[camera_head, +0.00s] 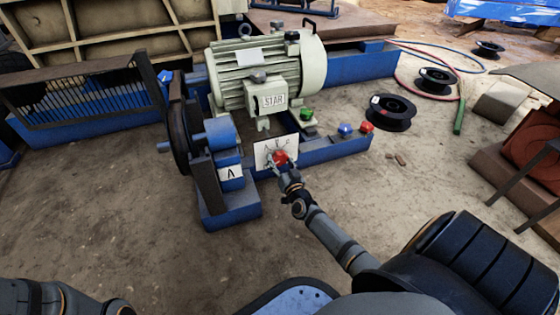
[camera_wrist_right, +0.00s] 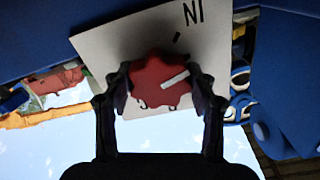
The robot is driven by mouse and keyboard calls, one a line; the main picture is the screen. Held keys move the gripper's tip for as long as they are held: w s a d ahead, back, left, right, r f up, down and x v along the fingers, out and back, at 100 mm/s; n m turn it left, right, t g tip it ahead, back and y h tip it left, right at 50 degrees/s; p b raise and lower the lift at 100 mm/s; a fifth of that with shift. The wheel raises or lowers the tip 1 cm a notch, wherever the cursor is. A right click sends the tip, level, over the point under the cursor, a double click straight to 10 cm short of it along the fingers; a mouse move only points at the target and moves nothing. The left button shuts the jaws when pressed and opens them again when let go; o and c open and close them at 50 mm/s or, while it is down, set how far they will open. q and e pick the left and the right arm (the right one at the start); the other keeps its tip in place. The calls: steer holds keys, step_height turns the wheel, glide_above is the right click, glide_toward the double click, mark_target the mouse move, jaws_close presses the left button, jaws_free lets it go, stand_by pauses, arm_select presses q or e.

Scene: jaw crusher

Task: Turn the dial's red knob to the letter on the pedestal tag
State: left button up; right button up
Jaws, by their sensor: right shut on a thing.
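The red knob (camera_head: 280,158) sits on a white dial plate (camera_head: 263,150) on the front of the blue base. My right gripper (camera_head: 283,168) is at the knob. In the right wrist view its two fingers (camera_wrist_right: 160,95) are on either side of the scalloped red knob (camera_wrist_right: 150,80), shut on it. The knob's white pointer mark (camera_wrist_right: 175,79) points right and slightly up there. A black tick and lettering show on the plate above; other letters are partly hidden. The pedestal tag (camera_head: 231,172) bears a dark letter like an A. My left gripper is out of view.
A pale green motor (camera_head: 265,75) stands behind the dial. The flywheel (camera_head: 178,125) is left of the tag. Black reels (camera_head: 391,112) lie on open ground at right.

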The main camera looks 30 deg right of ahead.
steer(key=shift+c, duration=0.8)
steer(key=shift+m, duration=1.4)
steer(key=m, duration=0.3)
steer(key=shift+m+p, duration=0.3)
steer(key=m, duration=0.3)
steer(key=shift+a+m, duration=0.1)
steer(key=shift+m, duration=1.9)
